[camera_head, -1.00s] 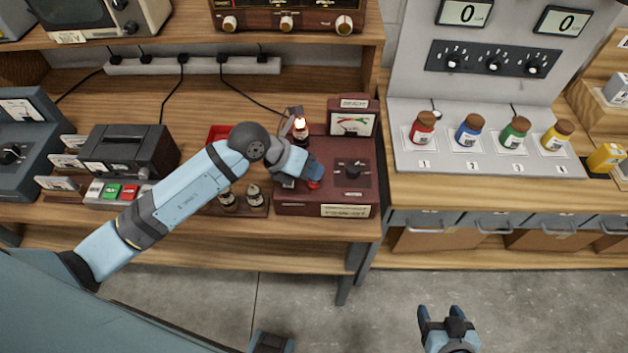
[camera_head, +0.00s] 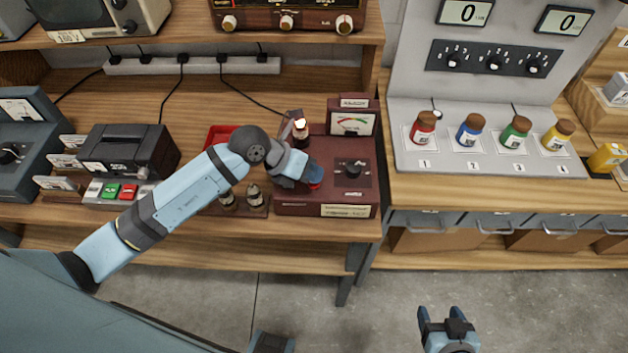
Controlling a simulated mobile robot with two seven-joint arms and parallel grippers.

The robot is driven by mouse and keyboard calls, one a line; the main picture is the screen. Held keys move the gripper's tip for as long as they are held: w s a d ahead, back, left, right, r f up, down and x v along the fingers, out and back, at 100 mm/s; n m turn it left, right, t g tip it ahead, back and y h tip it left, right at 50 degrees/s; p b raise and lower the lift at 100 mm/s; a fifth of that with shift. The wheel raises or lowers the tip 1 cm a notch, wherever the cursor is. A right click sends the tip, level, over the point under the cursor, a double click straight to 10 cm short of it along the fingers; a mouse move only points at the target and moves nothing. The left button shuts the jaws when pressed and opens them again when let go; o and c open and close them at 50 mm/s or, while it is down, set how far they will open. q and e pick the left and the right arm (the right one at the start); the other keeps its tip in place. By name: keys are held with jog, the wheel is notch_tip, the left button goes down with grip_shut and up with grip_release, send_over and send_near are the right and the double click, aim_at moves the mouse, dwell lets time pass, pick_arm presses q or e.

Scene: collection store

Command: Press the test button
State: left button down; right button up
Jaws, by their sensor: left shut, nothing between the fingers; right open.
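The dark red tester box (camera_head: 300,208) stands on the wooden bench, with a dial meter (camera_head: 352,124) at its back right and a black knob (camera_head: 352,168) on its top. A lit tube (camera_head: 300,130) glows at its back left. The red test button (camera_head: 315,186) shows only as a sliver; my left gripper (camera_head: 314,176) covers most of it. My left gripper is shut and empty, its fingertips down at the button. I cannot tell how far the button is pressed. My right gripper (camera_head: 446,318) is open and empty over the floor at the bottom.
Two tubes (camera_head: 254,195) stand in a holder left of the tester, near a red tray (camera_head: 218,134). A dark device (camera_head: 128,150) and green and red buttons (camera_head: 120,191) lie further left. Several capped jars (camera_head: 470,128) stand on the grey panel at right.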

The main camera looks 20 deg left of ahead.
pick_arm(q)
jog(key=shift+f, duration=0.2)
dwell(0.4)
jog(key=shift+r+p, duration=0.7)
jog(key=shift+r, duration=0.15)
notch_tip(320, 180, up, 5)
jog(key=p, duration=0.4)
jog(key=shift+r, duration=0.1)
dwell(0.5)
